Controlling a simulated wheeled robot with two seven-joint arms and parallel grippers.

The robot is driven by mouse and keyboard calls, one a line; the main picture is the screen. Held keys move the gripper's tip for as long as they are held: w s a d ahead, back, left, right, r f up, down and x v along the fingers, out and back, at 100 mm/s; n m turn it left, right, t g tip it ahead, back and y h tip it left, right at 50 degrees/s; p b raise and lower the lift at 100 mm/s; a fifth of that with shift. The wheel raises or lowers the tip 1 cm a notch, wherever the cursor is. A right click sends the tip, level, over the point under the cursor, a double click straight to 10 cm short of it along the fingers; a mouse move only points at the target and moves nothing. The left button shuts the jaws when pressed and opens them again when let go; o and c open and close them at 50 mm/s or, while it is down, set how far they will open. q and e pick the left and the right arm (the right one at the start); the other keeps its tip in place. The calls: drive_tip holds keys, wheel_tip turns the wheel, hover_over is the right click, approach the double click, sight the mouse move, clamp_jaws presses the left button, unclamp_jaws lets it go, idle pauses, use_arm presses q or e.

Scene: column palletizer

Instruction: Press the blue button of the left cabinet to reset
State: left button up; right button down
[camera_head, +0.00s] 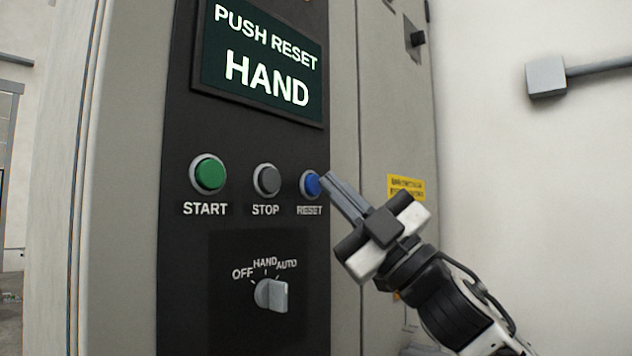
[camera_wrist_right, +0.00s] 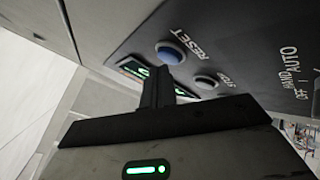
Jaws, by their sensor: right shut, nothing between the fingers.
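The blue button (camera_head: 311,184) labelled RESET sits on the black panel of the cabinet (camera_head: 180,250), at the right end of a row of buttons. It also shows in the right wrist view (camera_wrist_right: 171,52), just beyond the fingers. My right gripper (camera_head: 325,180) is shut and empty. Its fingertips are right beside the blue button and overlap its right edge in the head view. I cannot tell whether they touch it. The screen (camera_head: 262,62) above reads PUSH RESET and HAND. My left gripper is not in view.
A green START button (camera_head: 208,174) and a grey STOP button (camera_head: 267,180) are left of the blue one. A rotary selector (camera_head: 271,295) marked OFF, HAND and AUTO is below. A yellow label (camera_head: 406,187) is on the cabinet's right part. A grey box (camera_head: 546,76) is on the wall.

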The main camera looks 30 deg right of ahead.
drive_tip(key=shift+w+a, duration=0.15)
drive_tip(key=shift+w, duration=0.25)
idle(0.7)
idle(0.3)
drive_tip(key=shift+s+d, duration=0.25)
drive_tip(key=shift+s, duration=0.45)
drive_tip(key=s+b, duration=0.1)
drive_tip(key=s+d+b, duration=0.1)
drive_tip(key=s, duration=0.1)
drive_tip(key=s+d+b, duration=0.1)
drive_tip(key=shift+s, duration=0.35)
idle(0.6)
